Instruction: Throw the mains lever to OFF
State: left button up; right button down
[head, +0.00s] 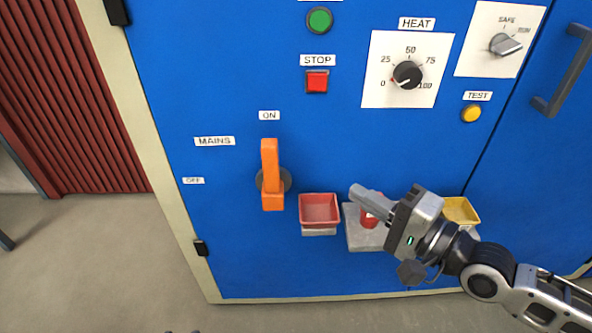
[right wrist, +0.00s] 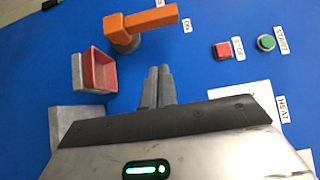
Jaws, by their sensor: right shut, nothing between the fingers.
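The orange mains lever (head: 270,165) stands upright on a dark round pivot on the blue cabinet, its tip just below the ON label (head: 269,115). The OFF label (head: 193,181) is to the left of the pivot, under the MAINS label (head: 214,141). My right gripper (head: 356,191) is shut and empty, to the right of the lever and apart from it, in front of a grey shelf. In the right wrist view, the shut fingers (right wrist: 157,86) show below the orange lever (right wrist: 150,20). My left gripper is not in view.
A red bin (head: 320,209) is fixed right of the lever's lower end. A grey shelf (head: 360,238) with a red item (head: 370,218) and a yellow bin (head: 461,212) are near my right arm. STOP button (head: 317,81), heat dial (head: 407,75) and a door handle (head: 566,70) are higher up.

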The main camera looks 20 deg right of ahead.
aim_at(272, 176)
jog(key=s+a+x, duration=0.1)
jog(key=a+x, duration=0.1)
jog(key=x, duration=1)
jog(key=shift+a, duration=0.35)
